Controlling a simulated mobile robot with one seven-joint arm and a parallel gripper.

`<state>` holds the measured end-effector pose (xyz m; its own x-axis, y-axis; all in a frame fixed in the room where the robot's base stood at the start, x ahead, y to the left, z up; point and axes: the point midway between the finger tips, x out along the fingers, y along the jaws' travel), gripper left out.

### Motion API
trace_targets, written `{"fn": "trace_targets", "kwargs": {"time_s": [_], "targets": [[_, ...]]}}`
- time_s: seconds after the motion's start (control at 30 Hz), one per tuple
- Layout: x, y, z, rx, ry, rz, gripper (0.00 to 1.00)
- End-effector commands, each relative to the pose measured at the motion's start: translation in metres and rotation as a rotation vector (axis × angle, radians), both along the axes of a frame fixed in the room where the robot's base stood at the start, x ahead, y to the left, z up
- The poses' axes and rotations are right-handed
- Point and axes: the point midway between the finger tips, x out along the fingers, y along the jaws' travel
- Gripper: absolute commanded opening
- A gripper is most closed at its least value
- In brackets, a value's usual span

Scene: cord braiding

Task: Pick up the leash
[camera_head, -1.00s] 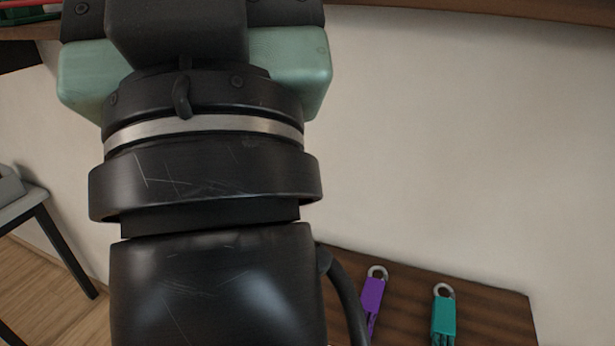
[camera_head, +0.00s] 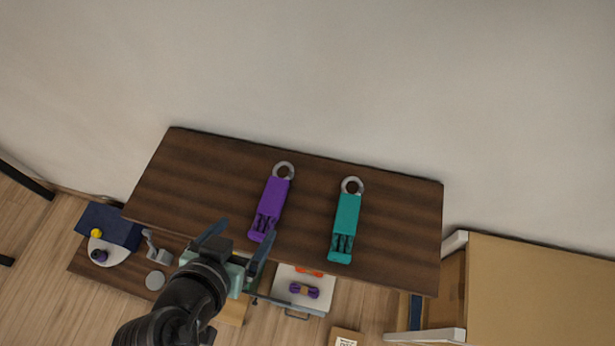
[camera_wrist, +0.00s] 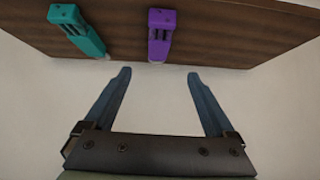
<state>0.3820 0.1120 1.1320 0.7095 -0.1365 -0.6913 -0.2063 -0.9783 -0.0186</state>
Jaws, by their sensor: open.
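A purple strap-like piece (camera_head: 272,203) with a grey ring at its far end lies on a dark wooden shelf (camera_head: 200,175). A teal piece (camera_head: 346,220) of the same kind lies to its right. Each has dark slots at its near end; I cannot tell which one is the leash. My gripper (camera_head: 246,229) is open and empty at the shelf's near edge, close to the purple piece's near end. In the wrist view, the purple piece (camera_wrist: 160,35) shows beyond the gap between my fingers (camera_wrist: 158,73), and the teal piece (camera_wrist: 78,30) is left of it.
A pale wall rises behind the shelf. Below the shelf's front edge are a white tray (camera_head: 285,283) with a purple item, a dark blue box (camera_head: 108,225) and a grey disc (camera_head: 155,280). A large tan box (camera_head: 540,290) stands at the right. The shelf's left part is bare.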

Motion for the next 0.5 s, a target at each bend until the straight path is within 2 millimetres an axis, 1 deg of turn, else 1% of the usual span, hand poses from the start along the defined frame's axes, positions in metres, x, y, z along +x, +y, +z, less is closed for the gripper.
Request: {"fn": "trace_targets", "kwargs": {"time_s": [0.03, 0.13, 0.4, 0.5], "targets": [[-0.007, -0.001, -0.006, -0.009, 0.019, -0.006, 0.9], [-0.005, -0.004, -0.015, -0.017, 0.031, -0.015, 0.9], [0.029, -0.011, -0.048, -0.014, 0.031, -0.015, 0.9], [0.038, -0.012, -0.056, -0.013, 0.029, -0.013, 0.9]]}}
